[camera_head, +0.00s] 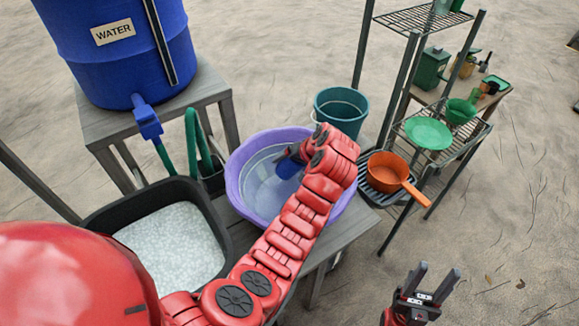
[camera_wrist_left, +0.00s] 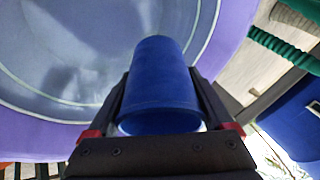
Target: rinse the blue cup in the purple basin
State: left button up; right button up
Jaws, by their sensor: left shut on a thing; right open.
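The purple basin (camera_head: 238,168) stands on a grey bench in the middle of the head view, with clear water in it. My left gripper (camera_head: 289,157) reaches over the basin and is shut on the blue cup (camera_head: 287,168). In the left wrist view the cup (camera_wrist_left: 160,85) sits between the two dark fingers, with the basin (camera_wrist_left: 230,25) behind it. I cannot tell whether the cup touches the water. The arm hides part of the basin's right side. My right gripper (camera_head: 433,278) is open and empty at the lower right, away from the bench.
A black tub (camera_head: 100,218) of white, foamy-looking contents stands left of the basin. A blue water barrel (camera_head: 110,50) with a tap and green hose stands behind it. A teal bucket (camera_head: 341,106) is behind the basin. An orange pan (camera_head: 385,172) and a metal shelf are to the right.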

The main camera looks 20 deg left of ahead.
pick_arm(q)
notch_tip(320, 180, up, 7)
jog(key=p, duration=0.3)
jog(key=shift+f, duration=0.1)
dwell(1.0)
